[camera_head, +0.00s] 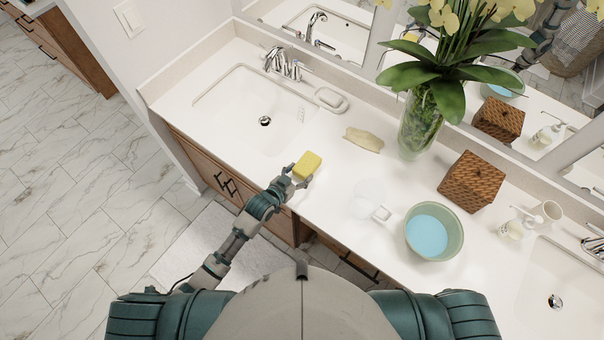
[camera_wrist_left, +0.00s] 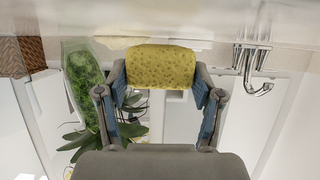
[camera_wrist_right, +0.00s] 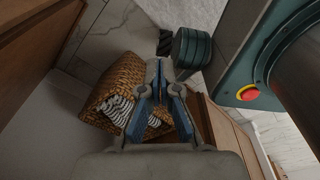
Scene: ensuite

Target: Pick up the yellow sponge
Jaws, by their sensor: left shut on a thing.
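The yellow sponge (camera_head: 308,164) is in my left gripper (camera_head: 297,174) in the head view, over the front part of the white counter, between the left sink and the vase. In the left wrist view the sponge (camera_wrist_left: 160,67) sits between the two blue-padded fingers of my left gripper (camera_wrist_left: 161,90), which are shut on its ends. I cannot tell how far it is above the counter.
A teal bowl of blue water (camera_head: 434,231), a woven box (camera_head: 471,181) and a glass vase of orchids (camera_head: 420,125) stand on the counter. A tan bar (camera_head: 364,139) and a soap dish (camera_head: 331,99) lie behind the sponge. A wicker basket (camera_wrist_right: 100,97) is near my right gripper.

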